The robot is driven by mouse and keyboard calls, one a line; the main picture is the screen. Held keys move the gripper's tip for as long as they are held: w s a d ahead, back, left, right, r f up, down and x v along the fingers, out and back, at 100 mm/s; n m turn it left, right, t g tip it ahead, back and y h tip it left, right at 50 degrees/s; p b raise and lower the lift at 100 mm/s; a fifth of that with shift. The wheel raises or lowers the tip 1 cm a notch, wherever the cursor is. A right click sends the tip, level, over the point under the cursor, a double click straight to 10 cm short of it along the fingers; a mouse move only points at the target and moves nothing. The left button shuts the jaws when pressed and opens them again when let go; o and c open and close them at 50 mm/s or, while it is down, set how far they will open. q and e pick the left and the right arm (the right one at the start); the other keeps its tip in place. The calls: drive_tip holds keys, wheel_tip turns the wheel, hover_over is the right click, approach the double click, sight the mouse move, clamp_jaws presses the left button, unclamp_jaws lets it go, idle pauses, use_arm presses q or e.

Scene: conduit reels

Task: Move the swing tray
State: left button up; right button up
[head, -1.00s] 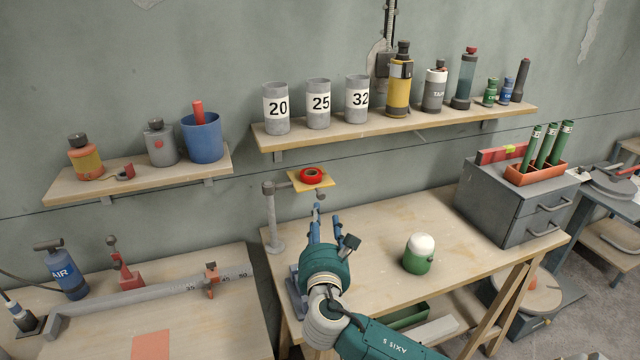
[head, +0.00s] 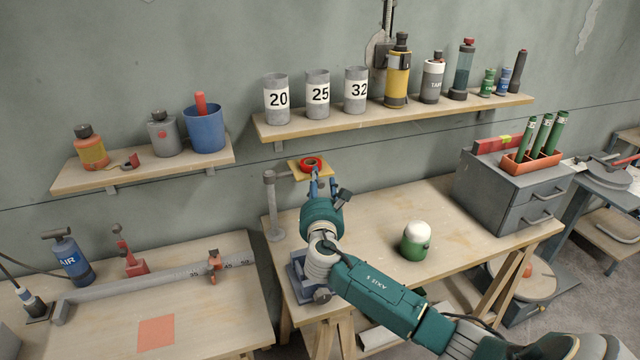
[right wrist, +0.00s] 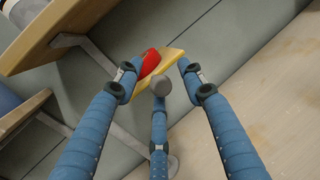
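The swing tray (head: 296,168) is a small yellow board on an arm from a grey post (head: 271,210) at the workbench's back left corner. A red ring-shaped roll (head: 311,161) lies on it. My left gripper is not in view.
A wall shelf (head: 420,117) with numbered cups and bottles is above the tray; a lower shelf (head: 130,172) is to the left. A green white-topped container (head: 416,240) stands on the bench. A grey drawer cabinet (head: 500,190) is at right. The bench between them is mostly clear.

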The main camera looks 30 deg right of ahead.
drive_tip(key=c, duration=0.3)
clamp_jaws()
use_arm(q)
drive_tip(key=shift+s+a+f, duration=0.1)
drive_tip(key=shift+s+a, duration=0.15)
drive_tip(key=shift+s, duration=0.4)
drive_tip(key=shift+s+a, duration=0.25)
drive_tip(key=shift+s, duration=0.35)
